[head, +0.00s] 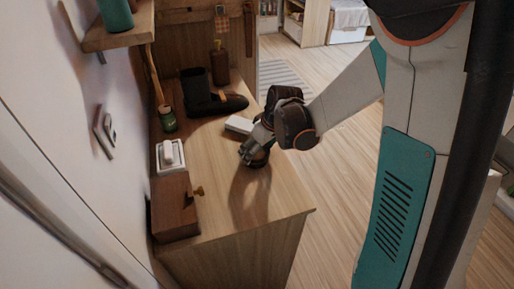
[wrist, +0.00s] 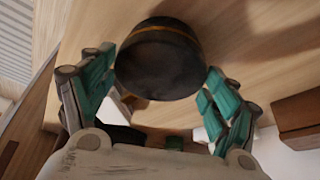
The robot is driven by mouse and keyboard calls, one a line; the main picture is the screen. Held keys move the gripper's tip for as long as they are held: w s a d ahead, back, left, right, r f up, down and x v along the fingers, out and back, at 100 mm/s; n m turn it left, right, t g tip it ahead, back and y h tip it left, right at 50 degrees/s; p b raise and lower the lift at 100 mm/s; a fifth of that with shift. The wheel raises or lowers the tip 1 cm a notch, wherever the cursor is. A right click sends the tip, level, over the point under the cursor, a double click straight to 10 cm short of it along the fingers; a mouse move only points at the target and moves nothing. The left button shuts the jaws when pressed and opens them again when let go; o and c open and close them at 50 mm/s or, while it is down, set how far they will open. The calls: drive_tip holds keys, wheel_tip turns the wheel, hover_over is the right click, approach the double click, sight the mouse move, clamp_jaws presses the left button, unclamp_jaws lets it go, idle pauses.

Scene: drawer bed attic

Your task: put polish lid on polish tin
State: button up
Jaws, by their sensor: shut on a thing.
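A dark, round polish tin (head: 258,160) stands on the wooden counter below my gripper (head: 252,150). In the wrist view, a black round lid (wrist: 158,68) fills the space between the teal fingers of my gripper (wrist: 162,88). A thin gold band runs along its far edge, with more dark side beyond it. The fingers flank the lid on both sides and are shut on it. I cannot tell from these views whether the lid touches the tin or where their edges meet, since the fingers and lid hide the seam.
A pale block (head: 239,124) lies just behind my gripper. A white tray (head: 171,157) and a brown box (head: 175,208) line the wall. The counter's front right (head: 275,197) is clear.

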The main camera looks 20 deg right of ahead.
drive_tip(key=shift+f+b, duration=0.3)
drive_tip(key=shift+f, duration=0.05)
idle(0.4)
drive_tip(key=o, duration=1)
drive_tip(key=shift+o, duration=0.2)
drive_tip(key=v, duration=1.2)
drive_tip(key=s+a+r+m+t+h, duration=0.1)
drive_tip(key=s+r+m, duration=0.1)
drive_tip(key=s, duration=0.7)
drive_tip(key=s+a+r+m+t+h, duration=0.1)
drive_tip(key=s+r+m+t, duration=0.1)
drive_tip(key=s, duration=0.7)
drive_tip(key=shift+a+r+m, duration=0.2)
drive_tip(key=shift+r+m, duration=0.1)
drive_tip(key=shift+m, duration=0.4)
